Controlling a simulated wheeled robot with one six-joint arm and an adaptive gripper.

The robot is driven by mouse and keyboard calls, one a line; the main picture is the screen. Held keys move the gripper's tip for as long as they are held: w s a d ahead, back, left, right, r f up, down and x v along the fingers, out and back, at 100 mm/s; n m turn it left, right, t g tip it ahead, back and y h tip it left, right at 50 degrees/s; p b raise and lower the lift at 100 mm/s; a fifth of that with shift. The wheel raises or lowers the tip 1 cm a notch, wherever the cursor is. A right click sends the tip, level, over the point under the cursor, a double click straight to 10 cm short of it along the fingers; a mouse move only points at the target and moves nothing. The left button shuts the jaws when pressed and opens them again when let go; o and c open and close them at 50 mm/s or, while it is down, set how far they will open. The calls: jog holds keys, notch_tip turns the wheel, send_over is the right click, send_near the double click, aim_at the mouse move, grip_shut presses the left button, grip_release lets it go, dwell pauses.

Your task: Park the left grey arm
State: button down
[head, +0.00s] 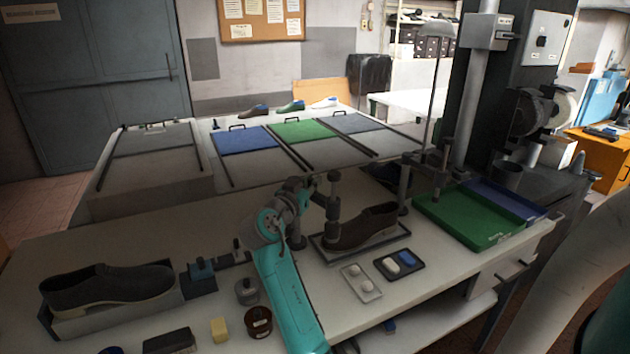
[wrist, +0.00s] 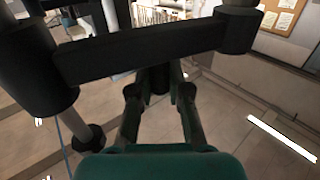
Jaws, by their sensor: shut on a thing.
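The left grey arm is a dark grey bar with thick round ends (wrist: 150,52) crossing the wrist view above my fingers. In the head view it appears as a dark post and head (head: 333,196) at the left end of a brown shoe (head: 362,227). My gripper (wrist: 160,92) is shut on a dark upright peg beneath the bar. In the head view my gripper (head: 312,187) reaches the post from the left; its fingertips are too small to make out there. The shoe sits on a dark tray (head: 325,250).
A second grey post (head: 404,190) stands right of the shoe. A green tray (head: 465,222) lies further right. A two-button panel (head: 400,264) and a light plate (head: 361,283) lie in front. Another dark shoe (head: 110,284) stands at left. Lidded bins line the back.

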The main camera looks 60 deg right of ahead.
jog(key=shift+w+a+f+m+g, duration=0.15)
jog(key=shift+a+m+g, duration=0.2)
jog(key=shift+m+g, duration=0.35)
jog(key=shift+w+a+r+m+g, duration=0.15)
jog(key=shift+a+m+g, duration=0.2)
jog(key=shift+g, duration=0.6)
jog(key=shift+w+a+f+m+g, duration=0.15)
jog(key=shift+a+m+g, duration=0.15)
jog(key=shift+m+g, duration=0.4)
jog(key=shift+g, duration=0.35)
jog(key=c, duration=1.1)
grip_release()
jog(key=w+a, duration=0.2)
jog(key=a, duration=1)
jog(key=shift+d, duration=0.1)
